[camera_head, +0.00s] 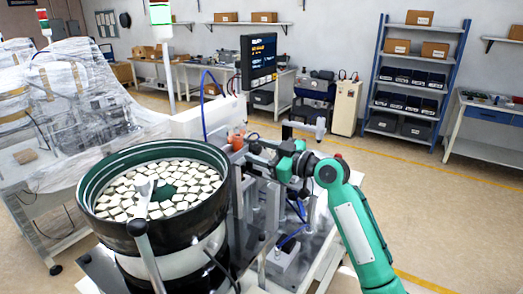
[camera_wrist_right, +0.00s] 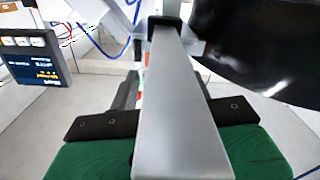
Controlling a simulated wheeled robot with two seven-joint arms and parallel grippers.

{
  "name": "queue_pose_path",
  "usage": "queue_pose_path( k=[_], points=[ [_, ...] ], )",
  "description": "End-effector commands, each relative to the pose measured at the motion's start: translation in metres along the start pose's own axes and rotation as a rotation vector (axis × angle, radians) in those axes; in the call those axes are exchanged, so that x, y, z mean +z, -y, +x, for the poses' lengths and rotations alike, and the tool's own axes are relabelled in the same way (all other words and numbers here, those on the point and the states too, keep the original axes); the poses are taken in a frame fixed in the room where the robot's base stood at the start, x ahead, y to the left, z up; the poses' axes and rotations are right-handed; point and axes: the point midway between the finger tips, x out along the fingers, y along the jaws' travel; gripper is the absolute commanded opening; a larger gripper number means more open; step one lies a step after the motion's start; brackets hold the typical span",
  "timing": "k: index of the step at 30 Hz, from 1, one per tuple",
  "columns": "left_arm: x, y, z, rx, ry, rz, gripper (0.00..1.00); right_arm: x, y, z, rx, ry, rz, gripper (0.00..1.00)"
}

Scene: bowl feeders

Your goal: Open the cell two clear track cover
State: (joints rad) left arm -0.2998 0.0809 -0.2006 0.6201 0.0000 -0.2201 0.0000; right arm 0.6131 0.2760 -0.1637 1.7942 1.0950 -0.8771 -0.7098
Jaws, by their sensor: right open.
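My right gripper (camera_head: 256,152) is at the end of the green and black arm, beside the machinery just right of the bowl feeder (camera_head: 88,205). It is open. In the right wrist view, its dark mounting bar and green body lie along the bottom, and a long grey bar (camera_wrist_right: 178,105) covers most of the space between the fingers. I cannot tell whether this bar touches the gripper. I cannot make out the clear track cover in either view; the arm and machinery crowd that area. My left gripper is not in view.
The bowl feeder holds many pale square parts, and a grey rod (camera_head: 146,240) rises in front of it. A display (camera_head: 258,62) stands behind the gripper and also shows in the wrist view (camera_wrist_right: 38,58). A plastic-wrapped machine (camera_head: 85,95) stands at left. Floor is open at right.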

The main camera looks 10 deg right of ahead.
Motion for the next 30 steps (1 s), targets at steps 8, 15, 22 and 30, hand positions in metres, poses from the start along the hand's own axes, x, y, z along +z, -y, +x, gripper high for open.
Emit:
queue_pose_path(
  k=[8, 15, 22, 30],
  points=[
    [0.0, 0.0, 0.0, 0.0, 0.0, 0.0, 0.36, 0.0, 0.0, 0.0, 0.0, 0.0, 0.0, 0.03],
    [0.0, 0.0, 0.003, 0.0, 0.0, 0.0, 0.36, 0.001, -0.001, -0.005, 0.001, 0.0, -0.002, 0.0],
    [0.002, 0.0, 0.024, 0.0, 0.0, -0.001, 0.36, 0.005, -0.001, -0.045, 0.002, 0.002, -0.006, 0.0],
    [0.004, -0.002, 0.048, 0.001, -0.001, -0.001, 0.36, 0.005, -0.001, -0.098, 0.004, 0.0, -0.005, 0.0]
  ],
)
